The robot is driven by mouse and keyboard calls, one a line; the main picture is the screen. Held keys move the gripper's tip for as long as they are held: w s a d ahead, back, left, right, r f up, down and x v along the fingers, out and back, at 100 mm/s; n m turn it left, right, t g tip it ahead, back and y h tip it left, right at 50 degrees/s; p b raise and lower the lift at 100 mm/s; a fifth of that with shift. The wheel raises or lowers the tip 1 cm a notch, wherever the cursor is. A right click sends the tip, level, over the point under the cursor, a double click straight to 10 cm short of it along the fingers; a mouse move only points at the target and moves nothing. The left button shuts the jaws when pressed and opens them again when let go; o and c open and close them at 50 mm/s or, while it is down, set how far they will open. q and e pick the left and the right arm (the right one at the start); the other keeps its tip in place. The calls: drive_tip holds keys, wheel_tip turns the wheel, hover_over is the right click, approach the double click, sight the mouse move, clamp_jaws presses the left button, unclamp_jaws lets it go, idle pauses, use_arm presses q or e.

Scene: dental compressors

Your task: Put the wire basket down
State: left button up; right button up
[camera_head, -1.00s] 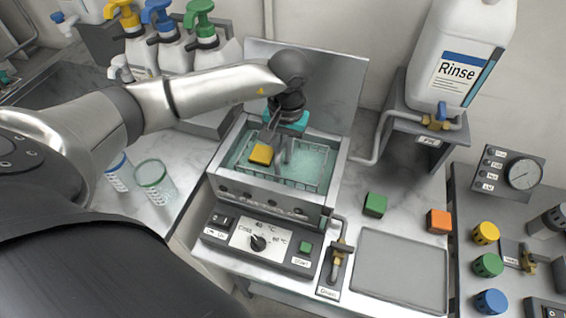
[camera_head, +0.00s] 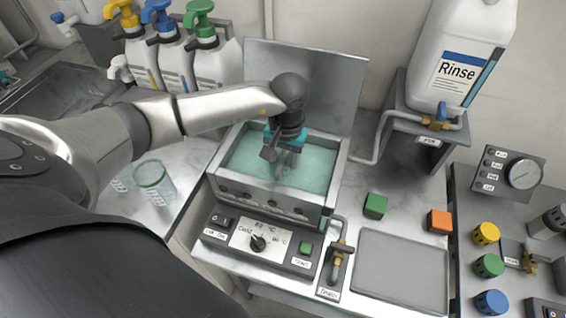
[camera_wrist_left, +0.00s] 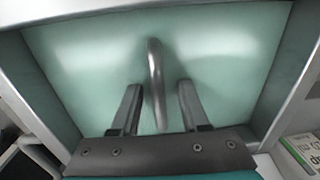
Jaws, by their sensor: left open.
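The wire basket's grey handle (camera_wrist_left: 155,68) rises between the fingers of my left gripper in the left wrist view. The rest of the basket does not show; cloudy teal liquid (camera_head: 313,172) fills the bath (camera_head: 338,178) around it. My left gripper (camera_head: 279,160) is over the middle of the bath. In the left wrist view my left gripper (camera_wrist_left: 158,86) is open, with a finger on each side of the handle and gaps visible. The yellow block seen earlier in the basket is hidden. My right gripper is not in view.
A raised lid (camera_head: 315,75) stands behind the bath. A green block (camera_head: 375,205), an orange block (camera_head: 439,221) and a grey tray (camera_head: 402,272) lie to the right. Pump bottles (camera_head: 215,65) stand at the back left, a clear beaker (camera_head: 154,180) at the left.

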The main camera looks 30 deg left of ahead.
use_arm(q)
drive_tip(key=shift+r, duration=0.15)
drive_tip(key=r, duration=1.1)
drive_tip(key=shift+w+d, duration=0.1)
drive_tip(key=shift+d, duration=0.15)
drive_tip(key=shift+r, duration=0.35)
